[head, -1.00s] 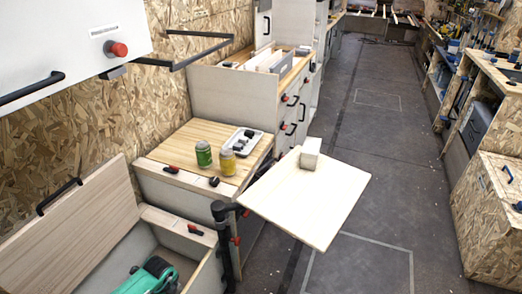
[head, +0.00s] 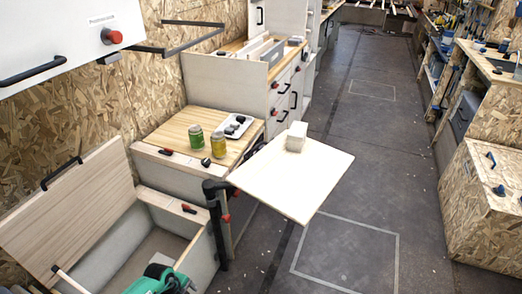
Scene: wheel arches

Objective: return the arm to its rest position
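Neither of my grippers shows in the head view, and I see no arm that I can be sure is mine. What they hold, if anything, cannot be seen.
An open chest (head: 196,213) with a green tool (head: 160,280) stands at lower left. A swivel tabletop (head: 285,180) carrying a pale block (head: 296,137) juts over the floor. A green jar (head: 195,137) and yellow jar (head: 218,145) stand on the counter (head: 175,132). The aisle (head: 350,160) is clear.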

